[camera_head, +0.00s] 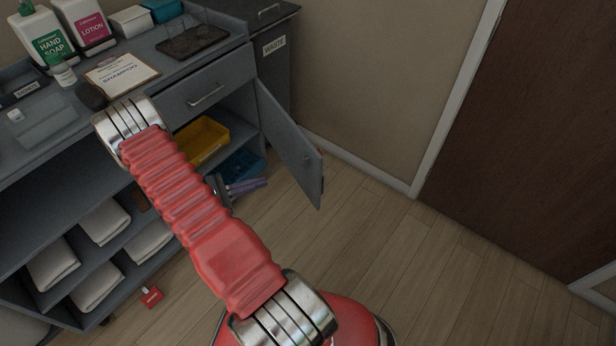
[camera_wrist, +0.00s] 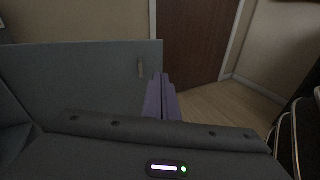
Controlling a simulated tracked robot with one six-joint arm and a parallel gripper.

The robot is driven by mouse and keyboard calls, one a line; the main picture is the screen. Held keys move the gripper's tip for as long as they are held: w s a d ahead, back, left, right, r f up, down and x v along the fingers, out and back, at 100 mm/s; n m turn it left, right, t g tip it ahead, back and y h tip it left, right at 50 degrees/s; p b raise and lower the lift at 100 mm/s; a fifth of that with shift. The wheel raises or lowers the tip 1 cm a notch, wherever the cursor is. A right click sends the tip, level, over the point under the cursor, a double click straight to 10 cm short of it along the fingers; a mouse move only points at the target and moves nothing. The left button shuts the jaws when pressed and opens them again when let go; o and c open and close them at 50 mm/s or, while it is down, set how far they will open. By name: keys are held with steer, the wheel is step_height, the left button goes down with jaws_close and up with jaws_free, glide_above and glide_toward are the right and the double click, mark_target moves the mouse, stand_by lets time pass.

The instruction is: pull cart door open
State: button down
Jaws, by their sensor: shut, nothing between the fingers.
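The grey cart door (camera_head: 290,140) stands swung well out from the cart, with the compartment behind it exposed. In the wrist view the door panel (camera_wrist: 80,85) fills the left side, with a small upright fitting (camera_wrist: 141,68) near its free edge. My gripper (camera_head: 262,182) is low beside the open compartment, left of the door in the head view. Its purple fingers (camera_wrist: 159,82) are together and empty, and their tips appear close to the door's free edge in the wrist view. I cannot tell whether they touch it. My red arm hides part of the cart.
A yellow bin (camera_head: 203,140) and a blue bin (camera_head: 240,166) sit inside the compartment. A dark bin labelled WASTE (camera_head: 275,70) stands behind the door. Folded towels (camera_head: 104,221) fill the left shelves. Wood floor (camera_head: 385,240) is clear right of the door, toward a brown room door (camera_head: 520,130).

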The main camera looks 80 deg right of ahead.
mark_target(317, 173)
steer(key=s+d+f+n+h, duration=0.2)
steer(key=s+f, duration=0.1)
steer(key=f, duration=0.3)
steer(key=shift+s+f, duration=0.25)
steer(key=x, duration=1.4)
steer(key=shift+s+a, duration=0.1)
